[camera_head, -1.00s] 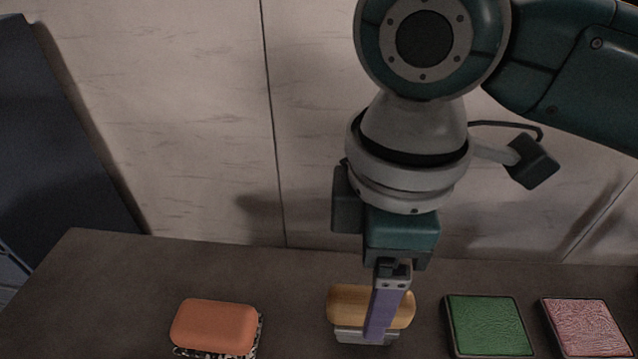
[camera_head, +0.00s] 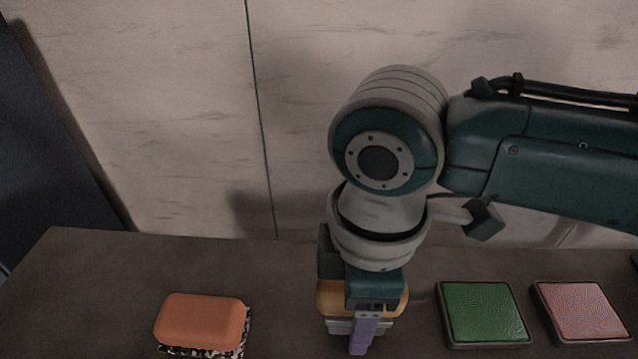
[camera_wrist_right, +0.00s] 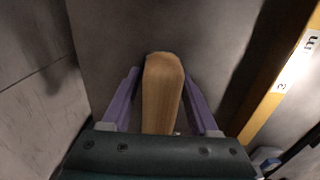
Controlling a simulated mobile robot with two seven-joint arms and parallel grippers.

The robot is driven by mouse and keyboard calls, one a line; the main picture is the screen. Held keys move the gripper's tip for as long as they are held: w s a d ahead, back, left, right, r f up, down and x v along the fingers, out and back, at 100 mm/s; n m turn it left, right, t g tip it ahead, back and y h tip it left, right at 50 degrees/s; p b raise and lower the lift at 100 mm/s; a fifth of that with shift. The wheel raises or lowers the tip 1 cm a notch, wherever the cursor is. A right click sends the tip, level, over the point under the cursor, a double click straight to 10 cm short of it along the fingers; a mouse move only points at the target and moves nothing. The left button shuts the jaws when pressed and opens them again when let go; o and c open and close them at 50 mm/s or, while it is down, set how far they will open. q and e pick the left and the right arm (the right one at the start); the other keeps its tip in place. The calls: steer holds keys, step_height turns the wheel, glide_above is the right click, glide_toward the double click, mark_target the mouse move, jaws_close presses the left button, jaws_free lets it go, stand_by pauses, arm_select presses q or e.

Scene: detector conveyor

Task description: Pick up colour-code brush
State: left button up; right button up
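A wooden-topped brush (camera_head: 389,304) with a pale grey base stands on the dark table (camera_head: 95,290), partly hidden behind my right gripper in the head view. My right gripper (camera_head: 363,334) comes down over it from above. In the right wrist view the wooden top (camera_wrist_right: 162,93) lies between the two purple fingers, with a gap visible on each side. The fingers are apart, one on either side of the wood. A second brush-like block (camera_head: 202,321), orange on top with a black-and-white speckled underside, sits to the left. My left gripper is not in view.
A green square pad (camera_head: 484,312) and a pink square pad (camera_head: 582,311) in dark frames lie to the right. A yellow strip with markings (camera_wrist_right: 283,85) shows at the right in the wrist view. The table between the two brushes is clear.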

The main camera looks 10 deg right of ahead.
jaws_close()
stand_by(0.5)
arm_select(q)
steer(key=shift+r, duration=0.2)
arm_select(e)
steer(key=shift+r, duration=0.6)
arm_select(q)
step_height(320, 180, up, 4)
steer(key=p, duration=0.4)
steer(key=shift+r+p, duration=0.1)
steer(key=shift+p, duration=0.2)
arm_select(e)
step_height(320, 180, up, 19)
steer(key=shift+c, duration=1.7)
jaws_free()
steer(key=shift+f, duration=0.1)
jaws_close()
